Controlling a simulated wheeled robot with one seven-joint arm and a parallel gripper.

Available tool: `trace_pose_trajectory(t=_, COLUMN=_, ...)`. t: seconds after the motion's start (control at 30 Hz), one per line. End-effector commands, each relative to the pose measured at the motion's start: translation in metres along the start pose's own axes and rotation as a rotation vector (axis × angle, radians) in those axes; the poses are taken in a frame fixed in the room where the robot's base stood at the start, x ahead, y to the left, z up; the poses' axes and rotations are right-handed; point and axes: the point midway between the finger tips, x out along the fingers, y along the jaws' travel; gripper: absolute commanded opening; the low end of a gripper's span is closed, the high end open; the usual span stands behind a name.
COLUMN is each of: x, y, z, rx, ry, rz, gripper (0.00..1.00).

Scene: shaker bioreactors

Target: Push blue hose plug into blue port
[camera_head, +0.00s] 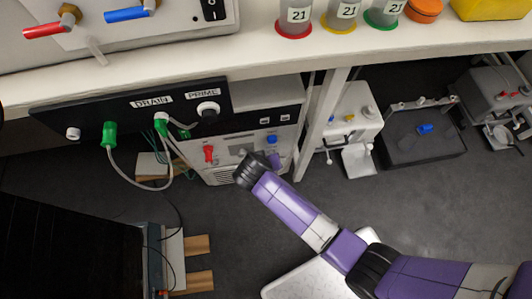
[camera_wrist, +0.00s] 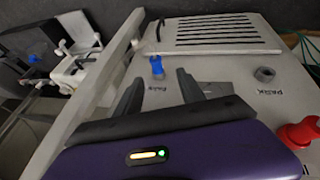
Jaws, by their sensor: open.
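A small blue plug-like piece (camera_wrist: 156,65) stands on the pale panel in the wrist view, just beyond the gap between my fingertips. I cannot tell whether it is the hose plug, the port, or the two together. A blue piece (camera_head: 272,138) also shows on the front of the lower unit in the head view. My gripper (camera_wrist: 158,78) is open, with its two dark fingers apart and nothing visible between them. In the head view my gripper (camera_head: 266,156) is close to the panel, and its fingers are mostly hidden.
Green plugs with hoses (camera_head: 109,135) hang at the left. A dark tray (camera_head: 420,150) holding another blue item stands right. The bench leg (camera_head: 322,120) is close beside my gripper.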

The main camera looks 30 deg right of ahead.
Motion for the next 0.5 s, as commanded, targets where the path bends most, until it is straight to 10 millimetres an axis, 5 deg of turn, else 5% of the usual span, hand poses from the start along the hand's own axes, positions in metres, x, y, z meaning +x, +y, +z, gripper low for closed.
trace_pose_trajectory(t=0.17, x=0.005, y=0.005, z=0.007, rx=0.038, ry=-0.027, rz=0.023, gripper=0.46)
trace_pose_trajectory(t=0.5, x=0.053, y=0.005, z=0.008, rx=0.036, ry=-0.026, rz=0.02, gripper=0.46)
